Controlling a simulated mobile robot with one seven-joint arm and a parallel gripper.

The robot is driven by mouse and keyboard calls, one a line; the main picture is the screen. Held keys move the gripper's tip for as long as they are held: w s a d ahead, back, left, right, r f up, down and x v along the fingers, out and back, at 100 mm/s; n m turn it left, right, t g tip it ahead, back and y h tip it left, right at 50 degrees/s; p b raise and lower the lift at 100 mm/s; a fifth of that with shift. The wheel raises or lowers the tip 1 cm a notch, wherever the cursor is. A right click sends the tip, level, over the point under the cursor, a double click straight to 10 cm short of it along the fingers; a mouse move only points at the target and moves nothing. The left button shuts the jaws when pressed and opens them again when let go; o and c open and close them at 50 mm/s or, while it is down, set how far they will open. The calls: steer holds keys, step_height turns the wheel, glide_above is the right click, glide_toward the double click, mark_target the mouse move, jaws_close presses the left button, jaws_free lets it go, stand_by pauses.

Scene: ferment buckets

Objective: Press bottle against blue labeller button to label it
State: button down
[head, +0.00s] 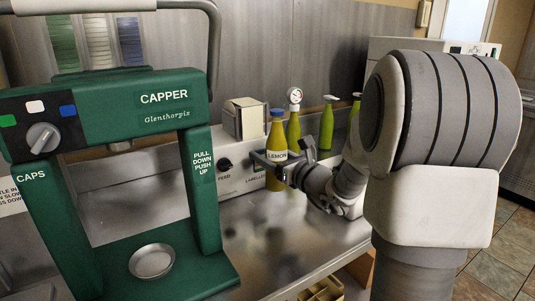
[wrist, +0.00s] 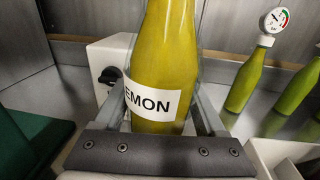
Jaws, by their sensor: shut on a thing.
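My gripper (head: 272,166) is shut on a yellow bottle (head: 276,135) with a blue cap, held upright. The bottle also fills the middle of the wrist view (wrist: 168,55), with a finger on each side. It bears a white label reading LEMON (wrist: 153,102). The white labeller (head: 236,172), with a black FEED knob and a roll housing on top, stands directly behind and left of the bottle. Its blue button does not show; the bottle and my gripper cover part of its front. I cannot tell whether the bottle touches it.
The green capper (head: 165,105) stands at the left, with a round metal dish (head: 152,261) on its base. Green bottles (head: 293,132) stand behind and right of my gripper, one with a gauge on top. The metal counter (head: 285,235) is clear in front.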

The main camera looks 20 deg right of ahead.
mark_target(282, 151)
steer(key=shift+r, duration=0.1)
steer(key=shift+s+d+r+p, duration=0.25)
steer(key=shift+s+r+p, duration=0.15)
steer(key=shift+s, duration=0.75)
steer(key=shift+s+d+r+p, duration=0.3)
steer(key=shift+s+r, duration=0.25)
steer(key=shift+s, duration=0.65)
steer(key=shift+s+d+r+p, duration=0.2)
steer(key=shift+s+r+p, duration=0.2)
steer(key=shift+s, duration=0.75)
steer(key=shift+s+r, duration=0.15)
steer(key=shift+s, duration=0.3)
